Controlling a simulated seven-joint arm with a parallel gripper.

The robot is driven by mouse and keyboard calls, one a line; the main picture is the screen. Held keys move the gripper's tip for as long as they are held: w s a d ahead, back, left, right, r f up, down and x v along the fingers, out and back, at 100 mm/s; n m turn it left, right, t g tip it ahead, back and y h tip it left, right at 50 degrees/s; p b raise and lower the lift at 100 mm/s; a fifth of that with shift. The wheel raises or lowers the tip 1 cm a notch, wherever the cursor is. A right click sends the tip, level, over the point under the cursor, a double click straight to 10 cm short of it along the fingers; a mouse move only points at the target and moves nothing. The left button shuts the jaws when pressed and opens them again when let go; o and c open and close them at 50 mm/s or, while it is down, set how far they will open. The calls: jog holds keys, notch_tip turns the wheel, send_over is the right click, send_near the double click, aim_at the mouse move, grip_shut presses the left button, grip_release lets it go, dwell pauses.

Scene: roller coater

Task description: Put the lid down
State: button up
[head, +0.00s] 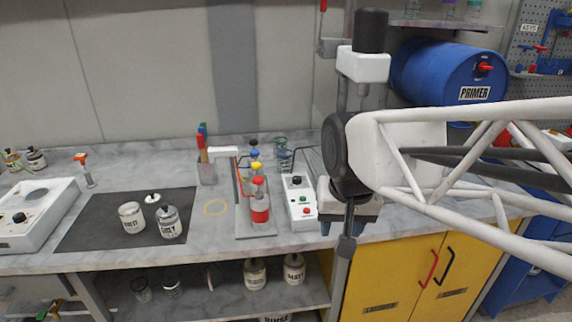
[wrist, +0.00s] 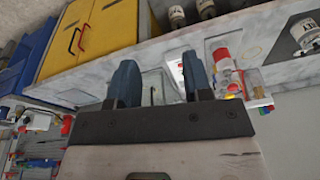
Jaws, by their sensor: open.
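A small white lid with a dark knob (head: 152,198) seems to lie on the dark mat (head: 95,222) in the head view, behind two labelled jars; it is too small to be sure. The left jar (head: 132,218) looks open-topped. The right jar (head: 168,224) has a dark knob on top, so it seems to be lidded. In the wrist view my gripper (wrist: 160,75) has its two blue fingers apart, with nothing held between them. It is above the bench, right of the mat and well away from the jars.
A stand with coloured-cap bottles (head: 258,200) and a white control box (head: 299,203) stand between the mat and my arm. A tool holder (head: 207,172) is behind. A white device (head: 38,215) sits at left. A blue drum (head: 440,75) is at back right.

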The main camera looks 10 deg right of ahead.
jog(key=s+d+f+n, duration=0.1)
jog(key=s+d+f, duration=0.1)
jog(key=s, duration=0.4)
jog(key=shift+s+f+n, duration=0.35)
jog(key=shift+f+n, duration=0.05)
jog(key=shift+f, duration=0.3)
